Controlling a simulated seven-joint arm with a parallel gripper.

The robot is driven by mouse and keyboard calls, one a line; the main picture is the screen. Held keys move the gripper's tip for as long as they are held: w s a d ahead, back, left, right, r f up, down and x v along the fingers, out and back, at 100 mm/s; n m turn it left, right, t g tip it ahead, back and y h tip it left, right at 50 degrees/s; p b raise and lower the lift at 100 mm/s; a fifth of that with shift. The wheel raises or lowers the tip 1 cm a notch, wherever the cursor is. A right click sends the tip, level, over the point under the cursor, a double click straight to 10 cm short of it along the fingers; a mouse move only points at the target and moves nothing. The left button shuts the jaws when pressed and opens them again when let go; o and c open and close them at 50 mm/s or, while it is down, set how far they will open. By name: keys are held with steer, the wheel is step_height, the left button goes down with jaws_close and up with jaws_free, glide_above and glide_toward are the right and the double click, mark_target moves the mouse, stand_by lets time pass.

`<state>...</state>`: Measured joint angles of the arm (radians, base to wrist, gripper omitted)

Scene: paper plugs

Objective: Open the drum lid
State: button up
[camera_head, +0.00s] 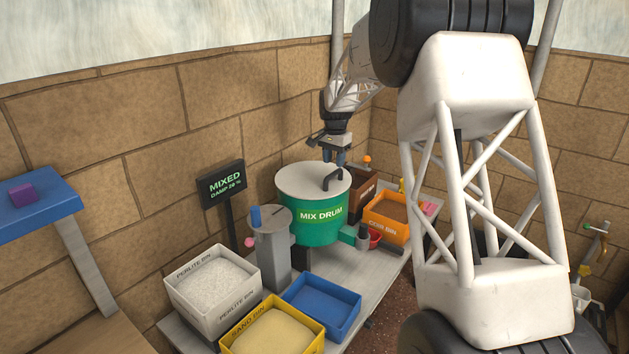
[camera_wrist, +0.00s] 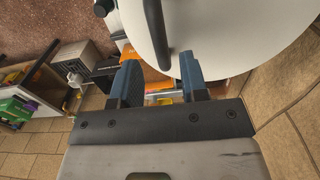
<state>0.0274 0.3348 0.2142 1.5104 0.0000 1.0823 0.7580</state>
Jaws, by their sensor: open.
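The mix drum (camera_head: 300,228) is a green cylinder with a "MIX DRUM" label. Its pale round lid (camera_head: 300,180) lies flat on top and looks shut. A dark bar handle (camera_head: 334,180) stands on the lid's right part. My gripper (camera_head: 340,160) is above the far right part of the lid, close to the handle. The handle (camera_wrist: 157,28) lies just ahead of the gap, and the lid (camera_wrist: 225,30) fills the upper right. Contact with the handle cannot be told.
A perlite bin (camera_head: 208,302), a yellow sand bin (camera_head: 235,342) and a blue tray (camera_head: 322,306) stand in front of the drum. An orange bin (camera_head: 377,222) is at its right. A grey post (camera_head: 273,262) and a "MIXED" sign (camera_head: 221,184) stand left. The wall is close behind.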

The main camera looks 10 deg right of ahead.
mark_target(334, 172)
steer(key=shift+f, duration=0.15)
steer(key=shift+f, duration=2.35)
steer(key=c, duration=0.7)
